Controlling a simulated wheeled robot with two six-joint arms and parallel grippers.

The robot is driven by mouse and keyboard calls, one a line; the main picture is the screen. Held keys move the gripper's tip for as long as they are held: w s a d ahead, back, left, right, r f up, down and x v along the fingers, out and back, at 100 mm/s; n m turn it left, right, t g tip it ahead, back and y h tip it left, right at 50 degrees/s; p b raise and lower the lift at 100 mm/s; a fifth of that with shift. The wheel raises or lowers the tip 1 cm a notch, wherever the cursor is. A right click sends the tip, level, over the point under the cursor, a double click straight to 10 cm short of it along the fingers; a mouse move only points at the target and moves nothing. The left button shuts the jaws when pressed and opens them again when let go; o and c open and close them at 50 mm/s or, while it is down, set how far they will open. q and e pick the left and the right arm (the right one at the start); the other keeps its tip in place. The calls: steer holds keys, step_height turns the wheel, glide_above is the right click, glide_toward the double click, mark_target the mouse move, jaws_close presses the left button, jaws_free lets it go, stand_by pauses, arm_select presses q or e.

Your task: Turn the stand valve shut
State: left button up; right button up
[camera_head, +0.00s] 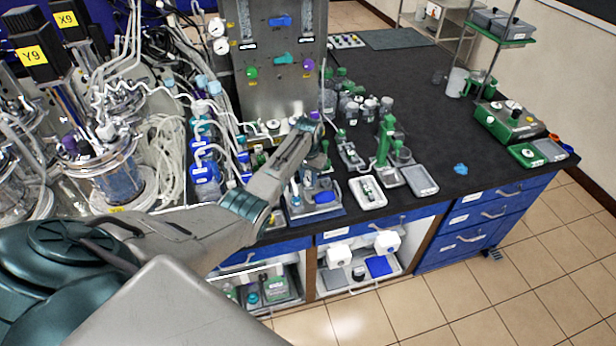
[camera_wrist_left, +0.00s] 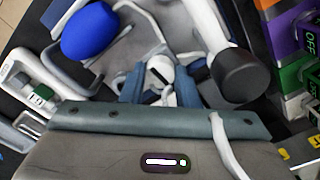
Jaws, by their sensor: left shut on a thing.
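My left gripper (camera_wrist_left: 160,86) shows in the left wrist view with its two blue-grey fingers closed around a small white and grey part, which looks like the stand valve (camera_wrist_left: 158,68). In the head view my left gripper (camera_head: 322,168) points down over a small grey stand (camera_head: 318,198) near the bench's front edge. A blue oval knob (camera_wrist_left: 90,32) is left of the fingers in the wrist view, and a dark round cap (camera_wrist_left: 240,75) is to their right. The fingers hide part of the valve, so its exact angle is unclear. My right gripper is not in view.
Glass reactors (camera_head: 105,175) and white tubing crowd the left. A steel panel (camera_head: 275,65) with coloured knobs stands behind. Small white trays (camera_head: 367,192) and a green stand (camera_head: 386,145) are right of my gripper. The black bench (camera_head: 440,100) is mostly clear farther right.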

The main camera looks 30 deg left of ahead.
mark_target(308, 179)
arm_select(q)
steer(key=shift+m, duration=0.4)
steer(key=shift+r, duration=0.1)
steer(key=o, duration=1)
step_height(308, 179, up, 11)
steer(key=b, duration=0.3)
steer(key=shift+f, duration=0.25)
